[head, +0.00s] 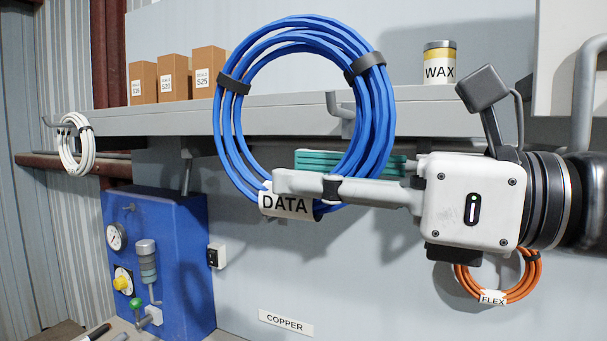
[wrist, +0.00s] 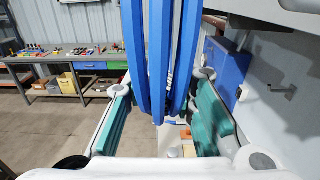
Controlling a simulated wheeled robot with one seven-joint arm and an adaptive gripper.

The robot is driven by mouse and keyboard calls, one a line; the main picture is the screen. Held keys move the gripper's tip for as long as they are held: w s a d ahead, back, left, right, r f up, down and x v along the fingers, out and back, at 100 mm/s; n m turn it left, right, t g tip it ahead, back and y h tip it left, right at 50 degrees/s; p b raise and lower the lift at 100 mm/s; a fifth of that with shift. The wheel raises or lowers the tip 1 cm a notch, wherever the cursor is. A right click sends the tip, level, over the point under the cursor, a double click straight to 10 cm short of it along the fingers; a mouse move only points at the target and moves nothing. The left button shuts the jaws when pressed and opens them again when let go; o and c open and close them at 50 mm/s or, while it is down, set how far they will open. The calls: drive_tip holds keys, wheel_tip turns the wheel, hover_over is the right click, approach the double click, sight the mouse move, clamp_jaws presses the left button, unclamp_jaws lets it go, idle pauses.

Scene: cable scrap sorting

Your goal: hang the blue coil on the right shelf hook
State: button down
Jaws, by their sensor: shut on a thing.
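The blue coil (head: 228,130) hangs upright with two dark ties and a DATA tag (head: 286,205) at its bottom. My gripper (head: 300,183) is shut on the coil's lower part, by the tag. In the wrist view the blue strands (wrist: 155,60) rise between my teal-padded fingers (wrist: 160,88). The right shelf hook (head: 341,112) shows through the coil's opening, right of its middle and well below the top of the ring. The ring's top stands above the shelf edge. I cannot tell the depth gap between coil and hook.
The grey shelf (head: 160,121) carries several brown boxes (head: 174,77) and a WAX tin (head: 439,62). A white coil (head: 68,150) hangs on the left hook. An orange FLEX coil (head: 525,277) hangs below my wrist. A blue panel (head: 180,240) stands lower left.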

drive_tip(key=w+d+f+b, duration=0.1)
drive_tip(key=w+d+b, duration=0.1)
drive_tip(key=w+b, duration=0.2)
drive_tip(key=w+d+f+b, duration=0.2)
drive_tip(key=w+d+b, duration=0.1)
drive_tip(key=w, duration=0.8)
drive_tip(key=shift+d+b, duration=0.2)
drive_tip(key=shift+b, duration=0.35)
idle(1.4)
drive_tip(key=shift+f, duration=0.15)
idle(0.5)
drive_tip(key=c, duration=1.2)
unclamp_jaws()
drive_tip(key=shift+c, duration=0.2)
